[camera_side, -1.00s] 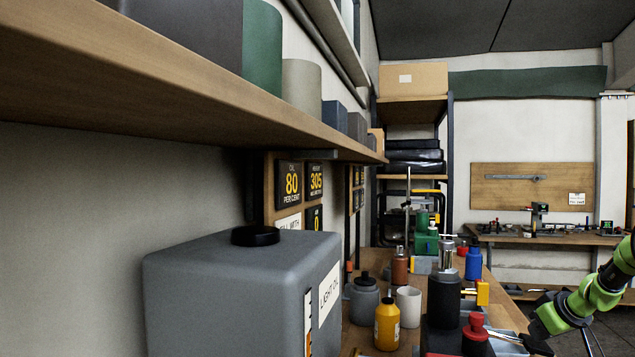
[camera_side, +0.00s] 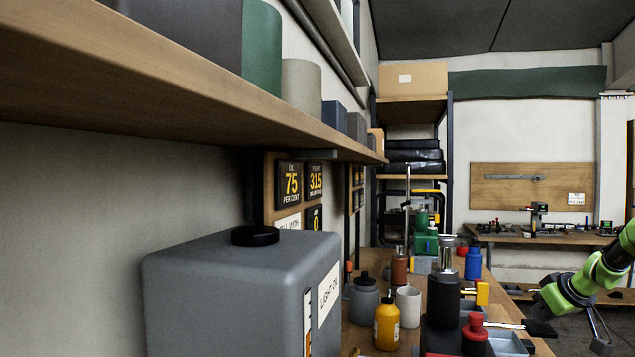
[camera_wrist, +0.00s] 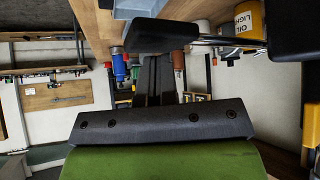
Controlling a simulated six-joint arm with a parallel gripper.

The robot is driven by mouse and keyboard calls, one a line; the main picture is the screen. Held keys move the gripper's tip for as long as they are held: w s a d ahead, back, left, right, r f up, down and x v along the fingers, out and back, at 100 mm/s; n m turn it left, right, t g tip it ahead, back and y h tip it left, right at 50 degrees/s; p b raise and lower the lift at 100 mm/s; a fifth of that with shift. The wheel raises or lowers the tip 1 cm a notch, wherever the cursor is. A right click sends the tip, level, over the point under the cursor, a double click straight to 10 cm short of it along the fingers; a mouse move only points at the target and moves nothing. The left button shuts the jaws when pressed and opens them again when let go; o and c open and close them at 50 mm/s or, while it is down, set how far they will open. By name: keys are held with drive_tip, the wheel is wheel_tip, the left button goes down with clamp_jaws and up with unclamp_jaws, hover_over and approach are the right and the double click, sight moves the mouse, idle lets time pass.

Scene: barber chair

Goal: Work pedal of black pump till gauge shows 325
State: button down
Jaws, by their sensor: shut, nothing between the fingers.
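The black pump (camera_side: 443,300), a dark cylinder with a silver top, stands on the bench in the side view. A silver rod (camera_side: 502,325) runs right from near its base to a black pedal pad (camera_side: 540,328). In the wrist view the pad (camera_wrist: 150,36) lies across the tips of my gripper (camera_wrist: 157,62). My gripper (camera_side: 543,314) is shut and empty, just above the pad in the side view; whether they touch I cannot tell. The wall gauge display (camera_side: 315,181) reads 315. The oil display (camera_side: 289,184) beside it reads 75 per cent.
A yellow bottle (camera_side: 387,325), white cup (camera_side: 408,305) and blue bottle (camera_side: 473,264) crowd the bench. A large grey light-oil tank (camera_side: 225,295) fills the near left. Open space lies right of the bench.

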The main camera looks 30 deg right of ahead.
sight(546, 330)
idle(0.3)
drive_tip(key=shift+w+a+f, duration=0.15)
drive_tip(key=shift+f, duration=2.2)
drive_tip(key=shift+r, duration=2.35)
drive_tip(key=shift+d, duration=0.2)
wheel_tip(546, 330, up, 6)
drive_tip(key=shift+a, duration=0.1)
